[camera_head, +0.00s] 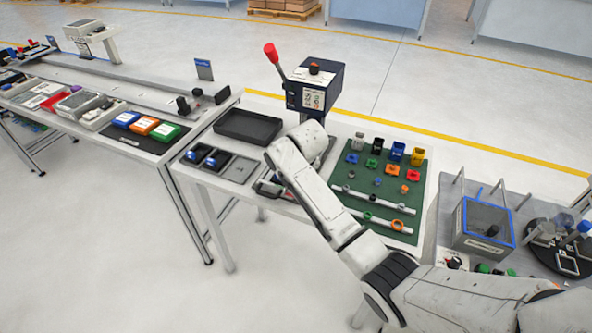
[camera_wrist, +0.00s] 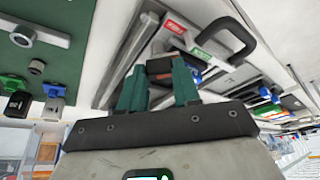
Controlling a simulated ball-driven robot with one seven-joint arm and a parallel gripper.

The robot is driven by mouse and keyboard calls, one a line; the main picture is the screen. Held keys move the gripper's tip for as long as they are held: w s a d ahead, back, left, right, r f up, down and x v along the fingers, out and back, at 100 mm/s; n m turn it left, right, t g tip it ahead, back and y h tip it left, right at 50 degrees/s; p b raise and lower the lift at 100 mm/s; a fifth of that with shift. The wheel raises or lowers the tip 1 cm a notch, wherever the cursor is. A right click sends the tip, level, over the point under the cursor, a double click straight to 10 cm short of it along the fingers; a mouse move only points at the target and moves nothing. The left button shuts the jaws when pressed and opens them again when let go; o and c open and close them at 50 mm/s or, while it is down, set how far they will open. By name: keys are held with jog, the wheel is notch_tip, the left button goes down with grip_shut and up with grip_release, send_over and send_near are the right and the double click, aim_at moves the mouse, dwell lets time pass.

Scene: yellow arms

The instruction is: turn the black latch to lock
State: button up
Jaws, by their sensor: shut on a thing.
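In the wrist view, my gripper (camera_wrist: 160,78) has its two teal fingers closed on a small dark piece, which looks to be the black latch (camera_wrist: 160,66). The latch is on a grey case (camera_wrist: 122,72) that carries a red label (camera_wrist: 175,27), a green label (camera_wrist: 203,54) and a black handle (camera_wrist: 236,30). The fingers partly cover the latch, so its exact turn is hard to tell. In the head view the case (camera_head: 268,188) is mostly hidden by my arm, and my gripper is hidden too.
A green mat (camera_head: 375,185) with small coloured parts and rails lies right of the case. A black tray (camera_head: 248,126) and grey bins (camera_head: 238,168) are to the left. A dark control box with a red lever (camera_head: 318,88) stands behind.

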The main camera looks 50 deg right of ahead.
jog(key=m, duration=0.2)
jog(key=m+g+h, duration=0.1)
jog(key=m, duration=0.1)
jog(key=shift+w+a+r+p, duration=0.1)
jog(key=shift+w+a+p, duration=0.1)
jog(key=shift+p, duration=0.1)
jog(key=shift+m+g+h+b, duration=0.45)
jog(key=shift+m+g+h, duration=0.2)
jog(key=shift+m, duration=1.55)
jog(key=o, duration=1.1)
jog(key=shift+c, duration=0.2)
